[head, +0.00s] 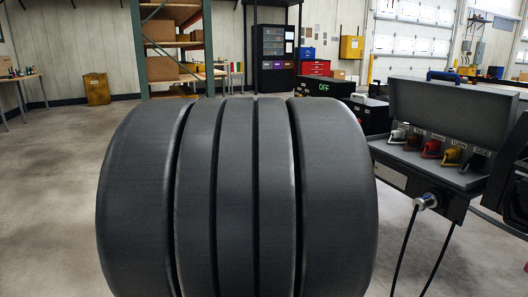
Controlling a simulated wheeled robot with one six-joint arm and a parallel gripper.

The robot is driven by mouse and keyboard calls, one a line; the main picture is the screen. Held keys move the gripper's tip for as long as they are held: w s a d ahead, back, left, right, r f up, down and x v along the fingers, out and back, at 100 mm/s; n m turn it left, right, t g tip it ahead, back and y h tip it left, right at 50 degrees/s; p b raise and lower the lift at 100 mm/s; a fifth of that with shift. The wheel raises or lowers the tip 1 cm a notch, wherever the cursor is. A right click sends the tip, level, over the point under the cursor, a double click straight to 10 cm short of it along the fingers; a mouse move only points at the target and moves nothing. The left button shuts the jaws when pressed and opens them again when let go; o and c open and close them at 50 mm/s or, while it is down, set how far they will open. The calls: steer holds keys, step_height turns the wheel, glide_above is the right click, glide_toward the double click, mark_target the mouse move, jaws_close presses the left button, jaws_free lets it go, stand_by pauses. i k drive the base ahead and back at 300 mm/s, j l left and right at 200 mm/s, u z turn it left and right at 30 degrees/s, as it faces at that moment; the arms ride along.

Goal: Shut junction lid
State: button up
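The grey junction box (398,156) is at the right of the head view. Its lid (452,110) stands open, raised upright along the far side of the box. Inside is a row of several labelled connectors, among them a white one (398,134), a red one (431,148) and a yellow one (451,155). A round metal plug fitting (427,201) is at the near side of the box, with dark cables hanging below. I cannot make out my gripper in this view.
A large dark, grooved, tyre-like shape (230,195) fills the middle foreground, left of the box. A dark bulky part (512,185) stands close at the box's right. Shelving (173,60) and cabinets (273,55) stand far behind. The floor at left is clear.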

mark_target(483, 117)
steer(key=z, duration=1.35)
